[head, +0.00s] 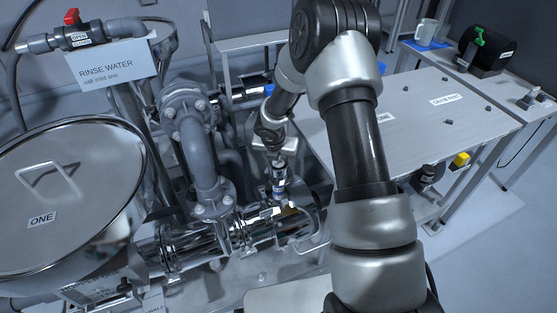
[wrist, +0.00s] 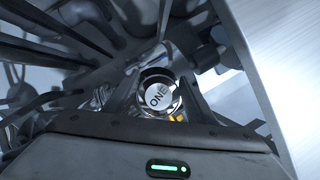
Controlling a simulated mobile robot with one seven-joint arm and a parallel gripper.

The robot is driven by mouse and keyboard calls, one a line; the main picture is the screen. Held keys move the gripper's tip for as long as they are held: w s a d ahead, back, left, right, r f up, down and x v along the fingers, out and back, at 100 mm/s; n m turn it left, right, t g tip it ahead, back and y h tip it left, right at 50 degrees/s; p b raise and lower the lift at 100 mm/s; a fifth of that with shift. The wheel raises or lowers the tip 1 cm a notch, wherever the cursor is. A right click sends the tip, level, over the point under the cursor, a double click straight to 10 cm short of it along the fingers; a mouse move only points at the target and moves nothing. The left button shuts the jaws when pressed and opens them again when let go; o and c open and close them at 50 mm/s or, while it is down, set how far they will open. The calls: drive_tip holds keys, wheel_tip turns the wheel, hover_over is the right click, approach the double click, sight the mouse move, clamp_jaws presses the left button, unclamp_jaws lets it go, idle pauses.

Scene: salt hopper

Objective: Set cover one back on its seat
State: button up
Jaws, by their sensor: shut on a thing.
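The wide round metal lid marked ONE (head: 75,165) lies over the hopper (head: 125,255) at the left in the head view. It has a bar handle on top; I cannot tell whether it sits fully in its seat. My gripper (head: 277,160) is well to the right of it, low over the pipework. In the wrist view my gripper (wrist: 165,98) is shut on a small round piece marked ONE (wrist: 158,95). This seems to be the small metal cylinder with a blue band (head: 279,182) in the head view, upright at the shiny horizontal pipe (head: 245,225). Its lower end is unclear.
A grey flanged pipe (head: 200,155) stands between the hopper and my gripper. A rinse water sign (head: 115,65) and red-handled valve (head: 72,17) are at the upper left. A metal bench (head: 410,135) with small dark pads is at the right, its visible top largely clear. My arm hides part of it.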

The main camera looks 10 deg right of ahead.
sight(279, 175)
drive_tip(key=shift+f+b, duration=3.25)
drive_tip(key=shift+f, duration=0.05)
drive_tip(key=shift+f+b, duration=0.4)
drive_tip(key=shift+f, duration=0.2)
drive_tip(key=o, duration=1.4)
drive_tip(key=shift+s, duration=0.1)
drive_tip(key=p+v, duration=0.6)
drive_tip(key=v, duration=1.1)
drive_tip(key=shift+r, duration=0.3)
